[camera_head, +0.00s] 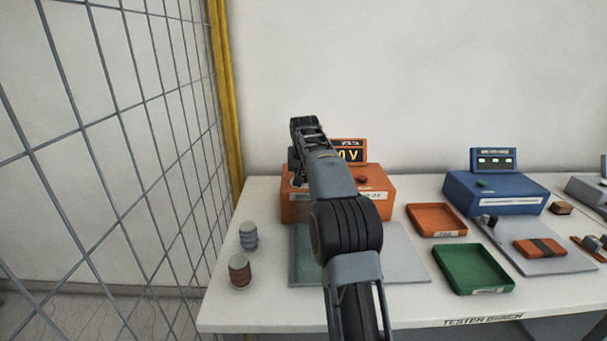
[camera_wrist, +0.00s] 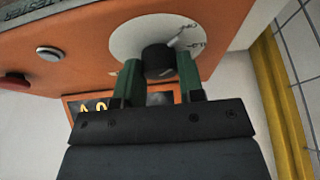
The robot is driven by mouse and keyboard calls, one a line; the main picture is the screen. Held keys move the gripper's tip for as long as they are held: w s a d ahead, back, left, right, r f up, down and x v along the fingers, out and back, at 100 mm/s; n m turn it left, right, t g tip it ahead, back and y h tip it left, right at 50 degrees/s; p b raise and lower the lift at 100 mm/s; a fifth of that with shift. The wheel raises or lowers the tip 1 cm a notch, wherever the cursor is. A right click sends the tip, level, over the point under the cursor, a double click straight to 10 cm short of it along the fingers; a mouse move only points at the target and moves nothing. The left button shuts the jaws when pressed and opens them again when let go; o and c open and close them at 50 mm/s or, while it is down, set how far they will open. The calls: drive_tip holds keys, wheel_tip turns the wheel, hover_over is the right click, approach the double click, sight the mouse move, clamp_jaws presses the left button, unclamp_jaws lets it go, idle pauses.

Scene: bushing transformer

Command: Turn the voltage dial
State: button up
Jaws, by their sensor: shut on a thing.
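The voltage dial (camera_wrist: 159,62) is a black knob on a round white scale plate (camera_wrist: 126,40) with a pointer mark and small lettering. It sits on the face of the orange tester box (camera_wrist: 60,65). In the wrist view my gripper (camera_wrist: 160,70) has its two green fingers on either side of the knob, shut on it. In the head view the orange box (camera_head: 378,185) stands at the back of the bench, and my arm hides the dial and most of the gripper. The box's display (camera_head: 350,150) shows partly behind my arm, its digits partly covered.
A red button (camera_head: 362,179) is on the orange box. A grey mat (camera_head: 405,262) lies in front. An orange tray (camera_head: 436,232), a green tray (camera_head: 472,283) and a blue box (camera_head: 497,187) are to the right.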

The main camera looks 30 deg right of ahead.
drive_tip(key=m+p, duration=0.1)
drive_tip(key=m+h+p, duration=0.1)
drive_tip(key=p, duration=0.1)
drive_tip(key=shift+r+m+g, duration=0.3)
drive_tip(key=shift+m, duration=0.1)
drive_tip(key=m+p, duration=0.2)
drive_tip(key=m+g+h+p, duration=0.1)
drive_tip(key=m+p, duration=0.2)
drive_tip(key=shift+w+a+g+p, duration=0.1)
drive_tip(key=shift+g+p, duration=0.2)
drive_tip(key=m+g+p, duration=0.1)
drive_tip(key=m+p, duration=0.1)
drive_tip(key=m, duration=0.1)
drive_tip(key=m+g+p, duration=0.1)
drive_tip(key=m+p, duration=0.1)
drive_tip(key=p, duration=0.1)
drive_tip(key=shift+w+m+h, duration=0.1)
drive_tip(key=shift+m+h, duration=0.3)
drive_tip(key=m+p, duration=0.2)
drive_tip(key=m+g+p, duration=0.1)
drive_tip(key=m+p, duration=0.1)
drive_tip(key=shift+f+g+y+p, duration=0.15)
drive_tip(key=shift+g+y+p, duration=0.15)
drive_tip(key=shift+p, duration=0.1)
drive_tip(key=o, duration=0.9)
drive_tip(key=shift+f, duration=0.15)
